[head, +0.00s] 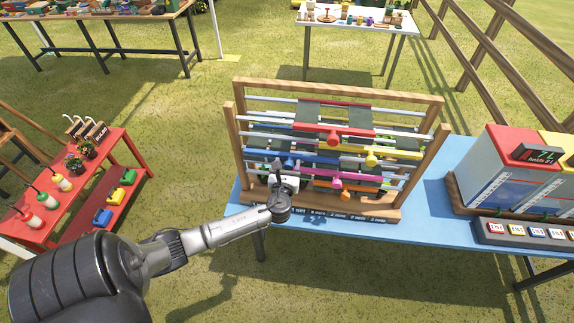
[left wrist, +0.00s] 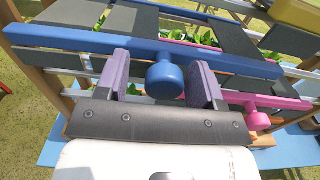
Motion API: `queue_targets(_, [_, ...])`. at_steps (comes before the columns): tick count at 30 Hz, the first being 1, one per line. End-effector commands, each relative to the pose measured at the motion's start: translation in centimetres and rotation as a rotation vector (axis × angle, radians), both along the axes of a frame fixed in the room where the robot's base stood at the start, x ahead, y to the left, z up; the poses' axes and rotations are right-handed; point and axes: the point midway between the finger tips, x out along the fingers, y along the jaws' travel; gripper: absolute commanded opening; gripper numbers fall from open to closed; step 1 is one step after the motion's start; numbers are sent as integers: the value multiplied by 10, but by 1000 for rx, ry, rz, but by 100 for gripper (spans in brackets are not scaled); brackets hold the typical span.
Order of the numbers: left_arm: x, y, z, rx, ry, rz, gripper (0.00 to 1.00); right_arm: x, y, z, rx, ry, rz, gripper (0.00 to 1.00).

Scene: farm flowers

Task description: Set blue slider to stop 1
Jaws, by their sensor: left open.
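The blue slider (head: 320,157) is a blue bar on rails in a wooden frame (head: 233,155), with a round knob toward its left end. In the left wrist view the blue knob (left wrist: 165,80) sits between my two purple fingertips, with a gap visible on both sides. My left gripper (head: 284,176) is open at the front left of the frame and partly covers the lower left rails. Small numbered labels (head: 345,218) run along the front of the frame's base; those at the left are partly hidden by my gripper. My right gripper is not in view.
Red (head: 332,130), yellow (head: 372,153), pink (head: 335,180) and orange (head: 345,194) sliders share the frame. The pink knob (left wrist: 257,118) is close to the right of my gripper. The blue table (head: 433,205) holds bins (head: 497,170) at the right. A red shelf (head: 110,165) stands left.

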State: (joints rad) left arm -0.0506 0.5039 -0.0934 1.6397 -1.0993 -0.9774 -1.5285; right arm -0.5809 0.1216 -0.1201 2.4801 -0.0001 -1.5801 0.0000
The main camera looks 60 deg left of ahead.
Motion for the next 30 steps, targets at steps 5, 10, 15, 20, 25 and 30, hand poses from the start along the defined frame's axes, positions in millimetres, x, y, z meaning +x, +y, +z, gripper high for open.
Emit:
queue_targets(5, [-11,-14,-2,-2,2,-3,62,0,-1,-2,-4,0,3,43])
queue_targets(10, [-33,-39,-2,-3,1,-2,62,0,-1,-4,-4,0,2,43])
queue_targets(15, [-55,-64,-2,-4,0,-1,62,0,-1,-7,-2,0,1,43])
queue_targets(20, [-72,-83,-1,-2,1,1,62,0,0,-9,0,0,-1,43])
queue_targets(25, [-84,-97,-1,-1,1,0,62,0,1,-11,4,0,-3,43])
queue_targets(30, [-89,-103,0,-1,0,1,62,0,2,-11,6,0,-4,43])
